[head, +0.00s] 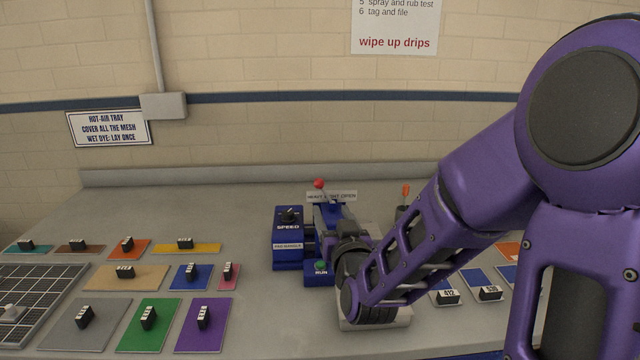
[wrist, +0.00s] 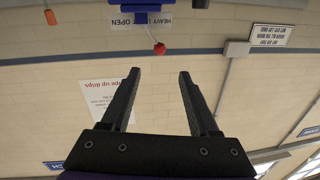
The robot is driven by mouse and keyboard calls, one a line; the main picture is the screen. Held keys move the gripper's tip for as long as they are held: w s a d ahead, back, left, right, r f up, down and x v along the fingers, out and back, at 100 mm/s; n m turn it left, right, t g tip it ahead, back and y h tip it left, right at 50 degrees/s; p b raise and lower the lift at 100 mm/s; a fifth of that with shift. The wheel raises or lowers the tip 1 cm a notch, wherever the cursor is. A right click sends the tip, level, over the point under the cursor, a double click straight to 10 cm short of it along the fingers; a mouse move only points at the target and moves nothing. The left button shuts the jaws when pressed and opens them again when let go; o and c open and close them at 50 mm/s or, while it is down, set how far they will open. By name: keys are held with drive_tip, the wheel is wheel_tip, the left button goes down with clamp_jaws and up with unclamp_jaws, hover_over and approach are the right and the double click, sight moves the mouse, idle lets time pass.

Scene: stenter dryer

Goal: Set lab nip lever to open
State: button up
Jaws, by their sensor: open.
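The lab nip lever shows as a red ball knob (head: 319,184) on a short stem, rising at the back of the blue lab nip unit (head: 288,250). Its label plate (head: 347,196) reads HEAVY, LIGHT, OPEN from left to right. The knob stands over the HEAVY end. The wrist view is upside down; there the red knob (wrist: 159,48) is just beyond the fingertips, between them in line, and not touched. My gripper (wrist: 160,72) is open and empty. In the head view my wrist and forearm hide its fingers and part of the unit.
The unit carries a black SPEED knob (head: 289,215) and a green RUN button (head: 321,267). Coloured swatches with black clips lie left (head: 150,325) and right. An orange-topped item (head: 406,190) stands behind my forearm. A wall (head: 230,140) closes the back.

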sight(320, 186)
drive_tip(key=w, duration=0.5)
drive_tip(key=w+a, duration=0.1)
drive_tip(key=w, duration=0.3)
drive_tip(key=w+a, duration=0.1)
drive_tip(key=w, duration=0.4)
drive_tip(key=shift+w, duration=0.35)
drive_tip(key=shift+d, duration=0.1)
clamp_jaws()
idle(0.5)
